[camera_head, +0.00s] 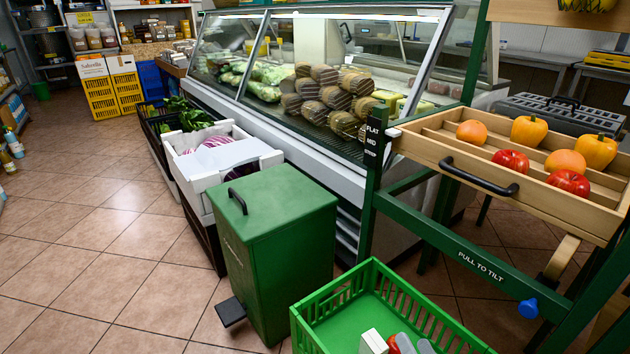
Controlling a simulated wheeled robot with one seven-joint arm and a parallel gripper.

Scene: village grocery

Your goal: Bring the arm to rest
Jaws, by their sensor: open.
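Neither my arm nor my gripper can be made out in the head view. A green crate (318,330) stands at the bottom edge, partly cut off. In it show a small white block (373,342), a bit of something red and pale grey rounded shapes (406,343), all cut off by the picture's edge, so I cannot tell what they are.
A wooden tilt tray (420,146) with peppers and red and orange round produce sits on a green frame (440,238) at right. A green pedal bin (275,250) stands left of the crate, before a glass display counter (310,90). Open tiled floor (90,240) lies left.

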